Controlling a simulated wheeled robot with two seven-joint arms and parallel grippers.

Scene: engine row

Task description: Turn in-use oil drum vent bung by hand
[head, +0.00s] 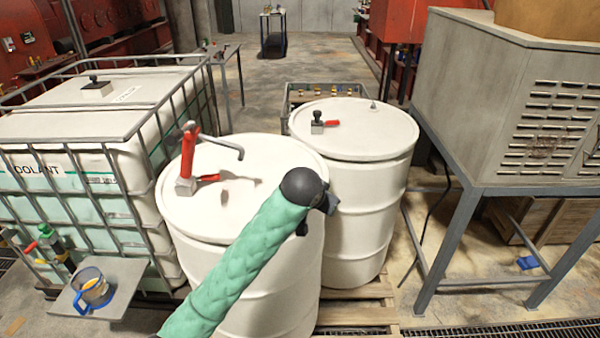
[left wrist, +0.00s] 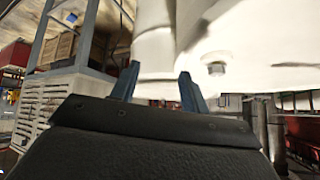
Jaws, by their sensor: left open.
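The in-use oil drum (head: 255,150) is white and carries a red hand pump (head: 188,155) with a bent grey spout. My left arm, in a green sleeve, crosses its top, and my left gripper (head: 322,212) is by the drum's right rim. In the left wrist view, upside down, the open blue-grey fingers (left wrist: 160,92) are empty. A small pale fitting, possibly the vent bung (left wrist: 215,68), stands on a white drum surface just beyond the right-hand finger, apart from it. The head view does not show this fitting; my arm covers part of the lid. My right gripper is out of view.
A second white drum (head: 355,135) with a small red-handled valve (head: 320,122) stands close at the right. The caged coolant tank (head: 120,125) is at the left. A jug (head: 92,287) sits on a small shelf. A grey cabinet (head: 510,100) stands right.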

